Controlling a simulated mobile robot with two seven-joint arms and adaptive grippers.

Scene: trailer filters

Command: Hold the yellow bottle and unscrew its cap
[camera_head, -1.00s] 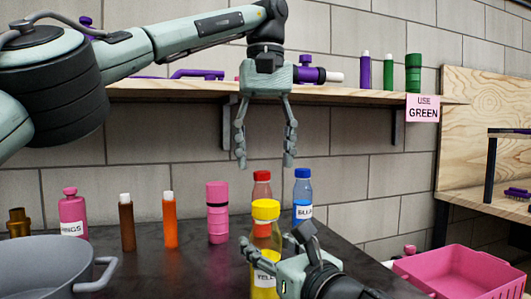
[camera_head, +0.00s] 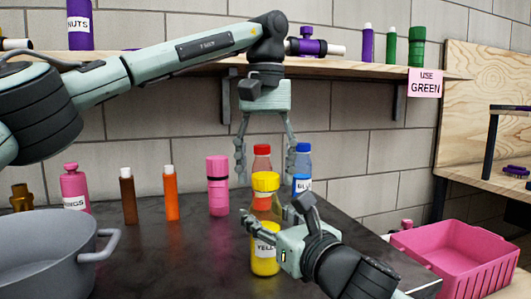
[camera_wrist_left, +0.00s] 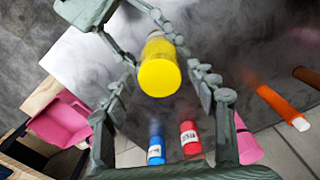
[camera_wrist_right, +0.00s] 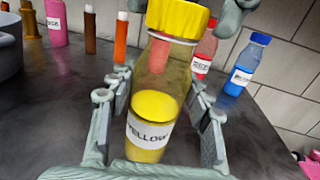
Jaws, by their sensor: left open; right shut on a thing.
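The yellow bottle (camera_head: 265,258) stands upright on the dark table, clear with yellow content and a YELLOW label; it also shows in the right wrist view (camera_wrist_right: 152,115). Its yellow cap (camera_head: 265,182) is on top. My right gripper (camera_head: 262,222) is shut on the bottle's body, one finger on each side. My left gripper (camera_head: 265,178) points down from above, open, its fingers spread wide around the cap's height. In the left wrist view the cap (camera_wrist_left: 159,77) lies between the open fingers, apart from both.
A red-capped bottle (camera_head: 262,152) and a blue-capped bottle (camera_head: 303,160) stand close behind. A grey pot (camera_head: 45,245), a pink bottle (camera_head: 75,190) and tubes are at left. A pink basket (camera_head: 460,258) is at right. A wooden shelf (camera_head: 180,68) runs above.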

